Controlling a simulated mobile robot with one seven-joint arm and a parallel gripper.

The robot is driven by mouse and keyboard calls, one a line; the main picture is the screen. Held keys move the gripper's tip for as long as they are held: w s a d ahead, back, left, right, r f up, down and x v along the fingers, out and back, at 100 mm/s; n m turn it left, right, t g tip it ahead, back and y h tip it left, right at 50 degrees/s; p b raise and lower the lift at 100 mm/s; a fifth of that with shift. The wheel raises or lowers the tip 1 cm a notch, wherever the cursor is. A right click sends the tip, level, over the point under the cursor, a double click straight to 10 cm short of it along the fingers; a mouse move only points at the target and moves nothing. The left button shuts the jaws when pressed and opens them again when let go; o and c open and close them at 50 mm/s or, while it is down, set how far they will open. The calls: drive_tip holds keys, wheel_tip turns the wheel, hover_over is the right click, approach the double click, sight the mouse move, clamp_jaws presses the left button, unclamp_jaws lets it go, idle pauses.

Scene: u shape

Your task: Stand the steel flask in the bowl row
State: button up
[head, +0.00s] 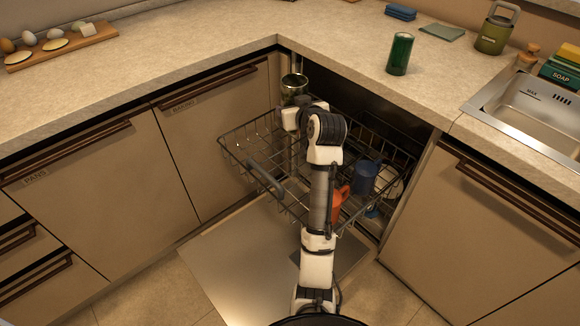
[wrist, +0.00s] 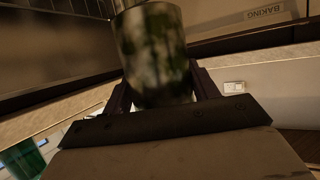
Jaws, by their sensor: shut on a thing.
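The steel flask (head: 293,86) is a shiny, mirror-like cylinder. It is held up near the counter's inner corner, above the back left of the pulled-out wire rack (head: 250,170), and looks roughly upright. My gripper (head: 294,103) is shut on it; in the wrist view the flask (wrist: 155,50) sits between the two fingers (wrist: 163,88), reflecting its surroundings. The rack's left part looks empty. I cannot tell which wires make the bowl row, as my arm hides the rack's middle.
A blue cup (head: 365,178) and an orange item (head: 339,203) stand in the rack's right part, beside my arm. The open dishwasher door (head: 235,255) lies low in front. A green cylinder (head: 399,54) and a green canister (head: 494,32) stand on the counter (head: 340,40).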

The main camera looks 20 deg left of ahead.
wheel_tip(320, 180, down, 20)
drive_tip(key=shift+r+p, duration=0.1)
drive_tip(key=shift+p, duration=0.2)
drive_tip(key=o, duration=1.3)
drive_tip(key=shift+s+d, duration=0.1)
drive_tip(key=shift+s, duration=0.05)
drive_tip(key=v, duration=1.1)
drive_tip(key=shift+s+d+r+b, duration=0.15)
drive_tip(key=shift+s+d+b, duration=0.1)
drive_tip(key=shift+b, duration=0.2)
